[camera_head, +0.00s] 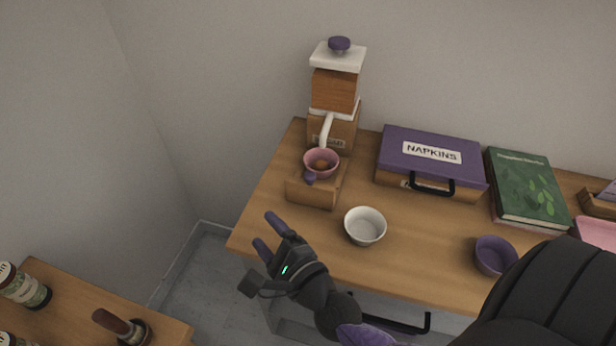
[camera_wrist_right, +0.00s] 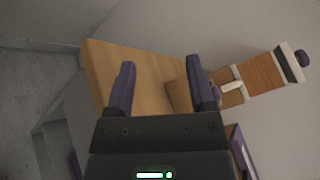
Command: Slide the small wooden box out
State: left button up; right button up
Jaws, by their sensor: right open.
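The small wooden box (camera_head: 313,193) sits on the cart top in front of the grinder (camera_head: 335,90). Whether the box is joined to the grinder is unclear. My right gripper (camera_head: 267,231) is open and empty, left of and in front of the box, apart from it. In the right wrist view, the box (camera_wrist_right: 177,94) is partly hidden behind the right-hand finger. My left gripper is not in view.
A white bowl (camera_head: 365,227) stands right of the box. A purple napkin case (camera_head: 430,160), a green book (camera_head: 526,187) and a purple bowl (camera_head: 495,256) are farther right. The tabletop left of the box is clear up to its edge. Another table (camera_head: 75,310) is at lower left.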

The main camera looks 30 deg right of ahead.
aim_at(310, 179)
jog(key=d+m+h, duration=0.1)
jog(key=m, duration=0.1)
jog(key=d+r+m+h, duration=0.1)
jog(key=m+h, duration=0.1)
jog(key=m, duration=0.1)
jog(key=d+m+h, duration=0.1)
jog(key=d+m, duration=0.1)
jog(key=m, duration=0.1)
jog(key=shift+w+r+t, duration=0.25)
jog(key=shift+r+t, duration=0.1)
jog(key=shift+t, duration=0.05)
jog(key=d+m+h, duration=0.1)
jog(key=m+h, duration=0.1)
jog(key=m, duration=0.1)
jog(key=d+m+g+h, duration=0.1)
jog(key=d+m+h, duration=0.1)
jog(key=m, duration=0.1)
jog(key=d+m+g+h, duration=0.1)
jog(key=d+m+h, duration=0.1)
jog(key=m, duration=0.1)
jog(key=shift+s+f+m, duration=0.2)
jog(key=shift+f+m, duration=0.05)
jog(key=shift+m, duration=0.15)
jog(key=x, duration=0.9)
jog(key=shift+w+d+f, duration=0.1)
jog(key=shift+w+d, duration=0.05)
jog(key=shift+w, duration=0.05)
grip_shut()
